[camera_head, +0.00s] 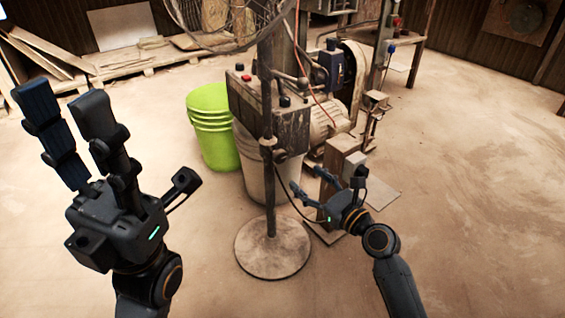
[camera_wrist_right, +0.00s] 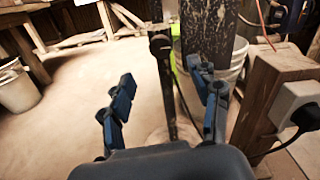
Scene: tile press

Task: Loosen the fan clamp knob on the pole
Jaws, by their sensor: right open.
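The dark fan pole (camera_head: 268,110) rises from a round, dusty base (camera_head: 272,262). A dark clamp with its knob (camera_head: 279,155) sits partway up the pole. In the right wrist view the pole (camera_wrist_right: 168,98) shows between my fingers but beyond them, with the clamp (camera_wrist_right: 160,43) above. My right gripper (camera_head: 309,182) is open and empty, right of the pole and lower than the clamp. Its spread fingers also show in the wrist view (camera_wrist_right: 162,88). My left gripper (camera_head: 62,95) is raised at the left, open and empty, well away from the pole.
A control box (camera_head: 273,112) with buttons stands just behind the pole. A lime green bucket (camera_head: 210,128) and a whitish bucket (camera_head: 262,182) stand behind. A wooden post (camera_head: 343,160) is close to my right gripper. Open floor lies at the right.

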